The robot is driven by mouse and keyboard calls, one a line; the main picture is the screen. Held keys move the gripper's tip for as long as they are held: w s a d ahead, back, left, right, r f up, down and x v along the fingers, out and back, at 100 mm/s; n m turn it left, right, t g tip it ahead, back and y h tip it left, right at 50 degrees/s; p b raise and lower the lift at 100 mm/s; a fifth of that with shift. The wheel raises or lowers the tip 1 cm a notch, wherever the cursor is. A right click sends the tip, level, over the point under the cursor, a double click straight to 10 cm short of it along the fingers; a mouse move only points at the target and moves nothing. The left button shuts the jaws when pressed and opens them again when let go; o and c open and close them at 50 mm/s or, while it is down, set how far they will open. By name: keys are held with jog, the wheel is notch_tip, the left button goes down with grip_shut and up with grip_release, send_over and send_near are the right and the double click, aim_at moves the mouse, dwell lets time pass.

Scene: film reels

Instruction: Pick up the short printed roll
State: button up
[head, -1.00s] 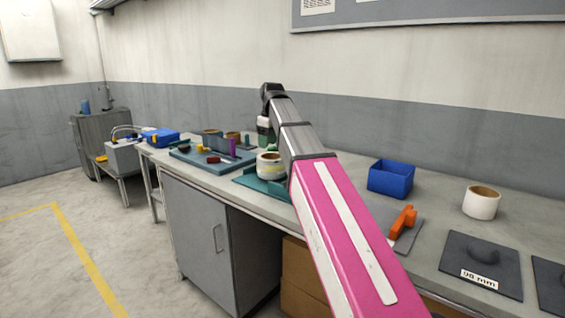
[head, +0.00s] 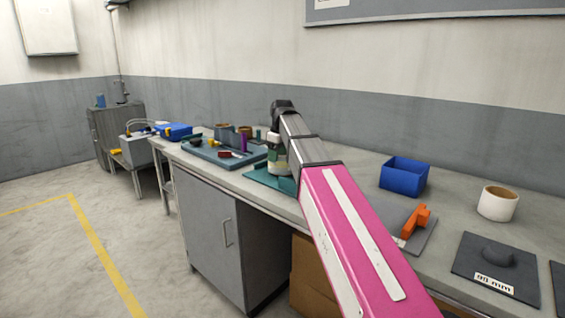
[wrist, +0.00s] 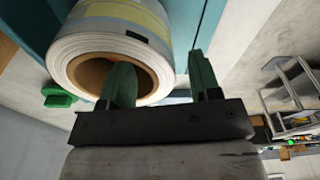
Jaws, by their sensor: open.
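The printed roll (wrist: 112,28) is white with a yellow band and a dark mark, around a brown cardboard core. In the wrist view its open end faces me. My gripper (wrist: 160,62) is open, its green fingers on either side of the roll's wall. One finger overlaps the core opening and seems to reach into it; the other is outside, at the right. Whether either touches the roll I cannot tell. In the head view the roll (head: 279,168) stands on a teal base (head: 262,179), partly hidden by my arm.
A blue tray (head: 208,153) with small items lies left of the roll. To the right are a blue bin (head: 404,178), an orange-handled tool (head: 414,221), a plain white roll (head: 497,206) and a dark labelled plate (head: 513,268). The grey bench (head: 350,172) has bare patches between them.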

notch_tip(320, 180, down, 2)
jog(key=shift+w+a+f, duration=0.1)
jog(key=shift+a+f, duration=0.05)
jog(key=shift+f, duration=0.1)
grip_shut()
jog(key=shift+r, duration=0.15)
